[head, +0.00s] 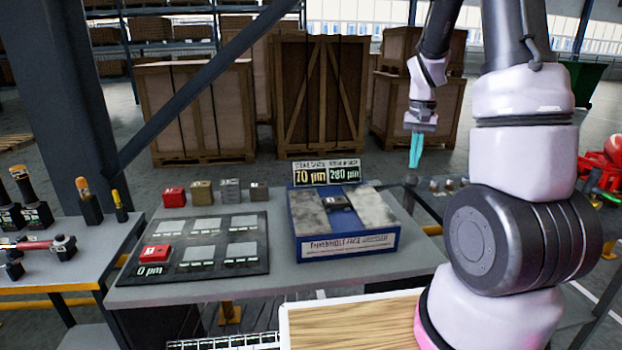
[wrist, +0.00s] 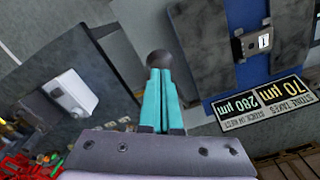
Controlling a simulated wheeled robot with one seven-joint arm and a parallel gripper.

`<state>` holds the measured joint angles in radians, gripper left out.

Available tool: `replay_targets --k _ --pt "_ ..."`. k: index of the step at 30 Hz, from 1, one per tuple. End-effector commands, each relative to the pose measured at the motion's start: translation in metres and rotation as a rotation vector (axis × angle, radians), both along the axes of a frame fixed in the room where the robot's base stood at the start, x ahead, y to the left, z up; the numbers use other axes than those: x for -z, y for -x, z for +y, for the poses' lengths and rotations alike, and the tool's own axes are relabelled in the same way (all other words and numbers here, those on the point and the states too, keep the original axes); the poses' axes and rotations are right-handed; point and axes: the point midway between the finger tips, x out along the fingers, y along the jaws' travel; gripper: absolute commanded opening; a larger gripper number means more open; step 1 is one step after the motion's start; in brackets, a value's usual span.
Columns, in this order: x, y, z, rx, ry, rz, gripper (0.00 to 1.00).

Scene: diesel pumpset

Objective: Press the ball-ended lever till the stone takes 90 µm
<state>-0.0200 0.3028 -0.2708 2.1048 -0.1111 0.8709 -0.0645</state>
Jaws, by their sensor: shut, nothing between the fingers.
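The blue grinding machine (head: 345,243) stands on the grey bench with two grey stone-like slabs and a small dark block (head: 336,202) between them. Its sign (head: 327,173) reads 70 µm for what the stone takes and 280 µm for stock in the nest. The sign also shows upside down in the wrist view (wrist: 262,103). The lever's dark ball (head: 411,180) is to the right of the machine. My gripper (head: 414,164) is shut and empty, teal fingers pointing down just above the ball. In the wrist view the ball (wrist: 159,59) is at the fingertips; I cannot tell whether they touch.
A dark board (head: 200,250) with several pale plates lies left of the machine, a red block (head: 154,253) on its 0 µm place. Several small blocks (head: 202,192) line the back edge. Wooden crates (head: 320,95) stand behind. A wooden board (head: 350,322) is in front.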

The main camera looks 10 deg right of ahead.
Motion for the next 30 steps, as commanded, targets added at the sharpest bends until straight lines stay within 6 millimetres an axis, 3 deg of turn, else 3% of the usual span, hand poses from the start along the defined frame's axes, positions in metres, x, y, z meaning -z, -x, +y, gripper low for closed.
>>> replay_targets --k 4,6,17,30 --pt "0.0 0.0 0.0 0.0 0.0 0.0 0.04" --pt "0.0 0.0 0.0 0.0 0.0 0.0 0.25" --pt "0.002 0.0 0.0 0.0 0.0 0.001 0.25" --pt "0.028 0.0 0.0 0.0 0.0 0.002 0.25"
